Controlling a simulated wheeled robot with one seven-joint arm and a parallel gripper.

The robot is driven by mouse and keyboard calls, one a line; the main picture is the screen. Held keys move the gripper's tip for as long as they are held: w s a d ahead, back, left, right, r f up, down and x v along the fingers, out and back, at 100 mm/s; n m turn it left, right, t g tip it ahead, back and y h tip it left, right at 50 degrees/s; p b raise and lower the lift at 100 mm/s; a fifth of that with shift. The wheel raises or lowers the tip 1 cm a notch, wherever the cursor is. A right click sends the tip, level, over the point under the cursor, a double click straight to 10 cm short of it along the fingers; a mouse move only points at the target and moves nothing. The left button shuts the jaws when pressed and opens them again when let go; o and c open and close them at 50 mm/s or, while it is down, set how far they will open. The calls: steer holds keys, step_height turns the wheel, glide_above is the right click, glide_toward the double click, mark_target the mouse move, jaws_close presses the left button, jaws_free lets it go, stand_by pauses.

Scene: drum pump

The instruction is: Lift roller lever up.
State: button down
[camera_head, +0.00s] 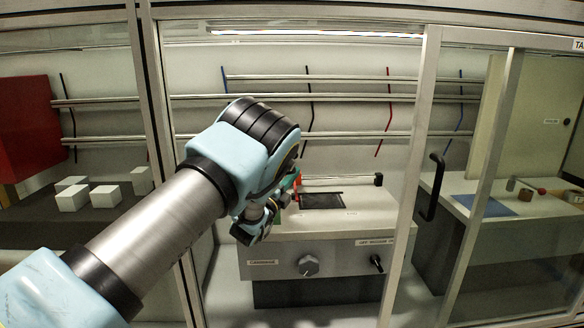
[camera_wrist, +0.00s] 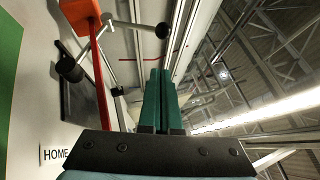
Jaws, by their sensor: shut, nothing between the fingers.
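A small black lever (camera_head: 377,263) sticks out of the right part of the grey machine's front panel, below a label (camera_head: 375,242) that is too small to read surely. It looks like the roller lever. My gripper (camera_wrist: 160,74) shows in the wrist view with its two green fingers pressed together and nothing between them. In the head view my arm mostly hides the gripper, which is over the left part of the machine, up and left of the lever. The lever is not recognisable in the wrist view.
The machine (camera_head: 330,225) has a round knob (camera_head: 308,265) on its front. An orange block (camera_wrist: 78,14) with a red bar and black ball-ended metal rods (camera_wrist: 70,68) is left of my fingers in the wrist view. A door frame with a black handle (camera_head: 432,187) stands to the right.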

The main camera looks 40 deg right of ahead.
mark_target(294, 163)
steer(key=shift+w+d+r, duration=0.45)
steer(key=shift+w+d, duration=0.3)
steer(key=shift+w, duration=0.15)
steer(key=shift+w+d+r, duration=0.4)
steer(key=shift+w+d, duration=0.35)
steer(key=shift+w, duration=0.1)
steer(key=shift+r, duration=0.15)
steer(key=w+d+r+n+y+p, duration=0.1)
steer(key=y+p, duration=0.1)
steer(key=p, duration=0.1)
steer(key=w+d+r+n+y+p, duration=0.1)
steer(key=w+r+n+y+p, duration=0.1)
steer(key=p, duration=0.1)
steer(key=shift+d+n+y, duration=0.25)
steer(key=shift+n+y, duration=0.05)
steer(key=shift+w+d, duration=0.25)
steer(key=shift+d, duration=0.05)
steer(key=shift+w+r, duration=0.1)
steer(key=shift+r, duration=0.05)
